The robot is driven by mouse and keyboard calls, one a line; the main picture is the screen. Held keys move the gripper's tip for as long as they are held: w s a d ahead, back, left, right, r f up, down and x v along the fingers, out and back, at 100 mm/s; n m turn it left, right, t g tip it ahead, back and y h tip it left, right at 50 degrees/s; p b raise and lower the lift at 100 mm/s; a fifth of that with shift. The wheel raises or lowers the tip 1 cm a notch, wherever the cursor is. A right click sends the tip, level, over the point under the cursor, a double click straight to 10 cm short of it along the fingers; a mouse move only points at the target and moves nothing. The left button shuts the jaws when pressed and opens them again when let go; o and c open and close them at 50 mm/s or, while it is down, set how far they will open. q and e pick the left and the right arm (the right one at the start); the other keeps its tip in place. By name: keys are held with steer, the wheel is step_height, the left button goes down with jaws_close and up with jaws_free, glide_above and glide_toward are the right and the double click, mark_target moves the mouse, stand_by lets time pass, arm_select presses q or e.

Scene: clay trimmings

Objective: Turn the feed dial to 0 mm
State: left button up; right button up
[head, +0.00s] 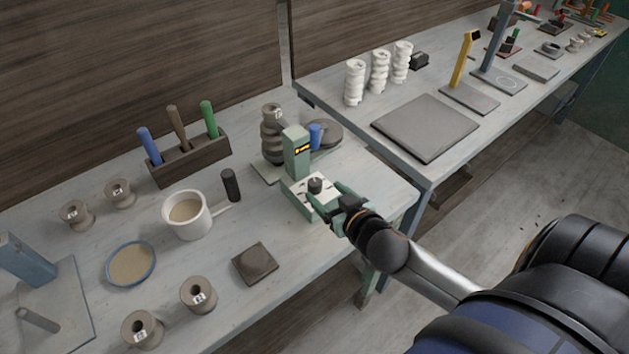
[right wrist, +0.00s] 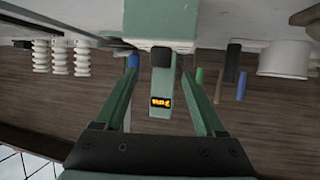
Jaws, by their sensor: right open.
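The green feed machine (head: 296,157) stands near the right end of the near table. It has an upright post with a small lit orange display, too small to read, which also shows in the right wrist view (right wrist: 160,102). A dark round knob, the feed dial (head: 315,185), sits on its pale, marked top plate. My right gripper (head: 328,196) is open at the dial. In the right wrist view, upside down, its green fingers stand apart on either side of the dark knob (right wrist: 162,57); I cannot tell if they touch it. My left gripper is not in view.
A grey clay coil piece (head: 272,135) and a blue-handled round item (head: 322,136) stand behind the machine. A tool holder (head: 188,160), white pot (head: 187,215), dark cylinder (head: 231,185) and several spools lie left. A second table (head: 345,110) is at the right.

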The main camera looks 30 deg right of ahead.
mark_target(318, 186)
steer(key=shift+x, duration=3.2)
jaws_close()
